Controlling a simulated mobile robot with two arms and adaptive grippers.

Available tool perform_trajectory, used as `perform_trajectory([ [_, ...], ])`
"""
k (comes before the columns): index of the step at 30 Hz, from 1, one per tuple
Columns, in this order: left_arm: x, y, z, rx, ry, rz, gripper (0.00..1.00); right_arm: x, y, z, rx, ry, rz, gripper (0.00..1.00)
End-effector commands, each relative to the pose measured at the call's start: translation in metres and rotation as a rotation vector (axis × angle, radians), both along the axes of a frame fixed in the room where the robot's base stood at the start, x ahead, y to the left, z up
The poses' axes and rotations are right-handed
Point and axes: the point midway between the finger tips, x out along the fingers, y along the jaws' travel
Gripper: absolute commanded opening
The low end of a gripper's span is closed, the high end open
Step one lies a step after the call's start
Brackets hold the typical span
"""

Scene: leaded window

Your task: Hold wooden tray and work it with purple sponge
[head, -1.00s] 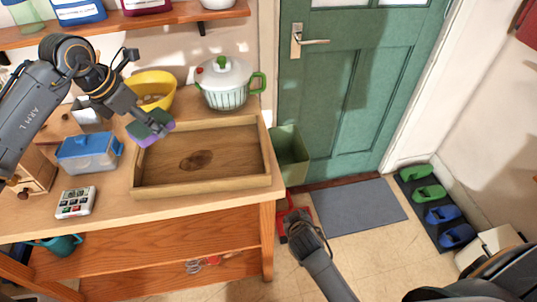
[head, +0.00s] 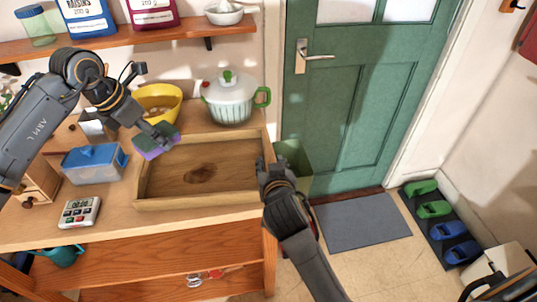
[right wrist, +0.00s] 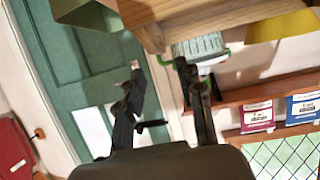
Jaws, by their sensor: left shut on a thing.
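The wooden tray (head: 235,201) lies on the workbench, with a dark round stain (head: 201,173) on its floor. My left gripper (head: 163,137) is shut on the purple sponge (head: 157,151) and holds it at the tray's back left corner; I cannot tell whether it touches the tray. My right gripper (head: 274,170) is at the tray's right wall. In the right wrist view its two fingers (right wrist: 165,82) stand apart with nothing between them, and the tray's wooden corner (right wrist: 152,36) shows just beyond. The right fingertips partly hide the tray's right side in the head view.
A blue-lidded box (head: 95,163) stands left of the tray, with a calculator-like device (head: 79,212) in front. A yellow bowl (head: 160,100) and a white pot (head: 229,98) stand behind. A green bin (head: 296,160) is right of the bench.

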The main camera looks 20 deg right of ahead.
Motion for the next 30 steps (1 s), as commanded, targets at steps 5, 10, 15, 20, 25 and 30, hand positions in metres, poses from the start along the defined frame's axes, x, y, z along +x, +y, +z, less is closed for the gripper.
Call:
perform_trajectory([
  [5, 0.0, 0.0, 0.0, 0.0, 0.0, 0.0, 0.35, 0.034, -0.007, -0.014, -0.004, 0.001, 0.0, 0.37],
  [10, 0.0, 0.0, 0.0, 0.0, 0.0, 0.0, 0.35, 0.059, -0.012, -0.025, -0.003, 0.001, 0.001, 0.37],
  [15, 0.0, 0.0, 0.0, 0.0, 0.0, 0.0, 0.35, 0.074, -0.014, -0.031, -0.001, 0.0, 0.0, 0.37],
  [20, 0.0, 0.0, 0.0, 0.0, 0.0, 0.0, 0.35, 0.078, -0.016, -0.033, -0.001, 0.0, -0.001, 0.37],
  [25, 0.0, 0.0, 0.0, 0.0, 0.0, 0.0, 0.35, 0.078, -0.016, -0.033, -0.001, 0.0, 0.0, 0.37],
  [30, 0.0, 0.0, 0.0, 0.0, 0.0, 0.0, 0.35, 0.078, -0.015, -0.033, -0.001, 0.0, 0.0, 0.12],
])
